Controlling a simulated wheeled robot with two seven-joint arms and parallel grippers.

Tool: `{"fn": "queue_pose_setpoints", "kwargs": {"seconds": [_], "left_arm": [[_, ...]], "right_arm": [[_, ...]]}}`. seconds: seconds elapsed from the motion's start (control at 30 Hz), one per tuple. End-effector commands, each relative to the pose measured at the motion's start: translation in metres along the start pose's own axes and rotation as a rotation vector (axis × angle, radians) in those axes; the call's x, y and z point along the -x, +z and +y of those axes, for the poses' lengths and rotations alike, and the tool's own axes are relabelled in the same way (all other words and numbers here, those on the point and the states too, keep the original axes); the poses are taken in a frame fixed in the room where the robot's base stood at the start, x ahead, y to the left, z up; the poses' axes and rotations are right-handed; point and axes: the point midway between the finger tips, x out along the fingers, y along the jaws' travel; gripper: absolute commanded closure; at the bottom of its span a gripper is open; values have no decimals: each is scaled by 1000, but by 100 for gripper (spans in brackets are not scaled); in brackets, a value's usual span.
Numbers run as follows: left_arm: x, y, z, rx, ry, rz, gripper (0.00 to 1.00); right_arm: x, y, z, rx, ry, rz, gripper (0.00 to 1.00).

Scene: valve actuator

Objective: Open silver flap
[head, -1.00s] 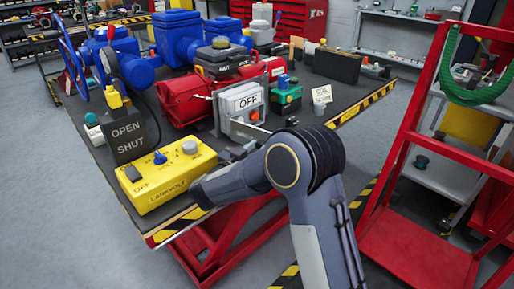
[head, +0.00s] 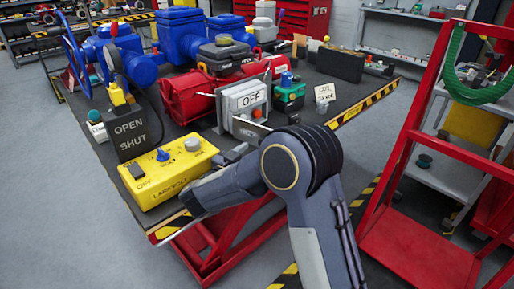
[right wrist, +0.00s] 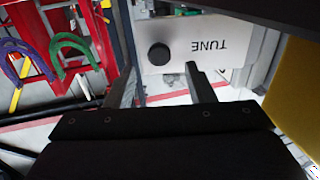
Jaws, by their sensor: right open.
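The silver box (head: 246,99) marked OFF stands at the near edge of the bench in the head view, with a red button on its face. A thin silver plate (head: 247,129) juts out at its lower front; I cannot tell if this is the flap. The right wrist view shows a pale panel (right wrist: 210,45) with upside-down TUNE lettering and a black knob (right wrist: 159,54). My right gripper (right wrist: 160,72) is open and empty, its fingertips apart just below the knob in that picture. In the head view it is mostly hidden behind my forearm. My left gripper is not in view.
A yellow control box (head: 168,170) with knobs sits left of my right forearm. A green unit (head: 289,95) is right of the silver box. A red frame (head: 415,130) stands at the right.

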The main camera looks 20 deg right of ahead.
Motion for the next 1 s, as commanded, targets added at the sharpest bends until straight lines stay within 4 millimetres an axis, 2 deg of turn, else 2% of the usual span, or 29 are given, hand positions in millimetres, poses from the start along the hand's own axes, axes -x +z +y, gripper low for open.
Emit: {"fn": "queue_pose_setpoints", "kwargs": {"seconds": [0.1, 0.23, 0.57, 0.67, 0.77, 0.93, 1.0], "left_arm": [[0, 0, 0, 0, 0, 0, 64], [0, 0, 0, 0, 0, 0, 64], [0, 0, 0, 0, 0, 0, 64], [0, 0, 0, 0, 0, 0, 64], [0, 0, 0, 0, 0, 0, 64], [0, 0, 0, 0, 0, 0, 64], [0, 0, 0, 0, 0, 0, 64]], "right_arm": [[22, 0, -1, 1, -4, 1, 51], [36, 0, -1, 1, -2, 1, 51], [41, 0, 0, 1, 1, 1, 51], [39, -1, 0, -7, -8, -4, 63], [28, -9, -3, -60, -70, -39, 76], [4, -36, -11, -233, -340, -174, 98], [4, -48, -12, -291, -468, -238, 100]]}}
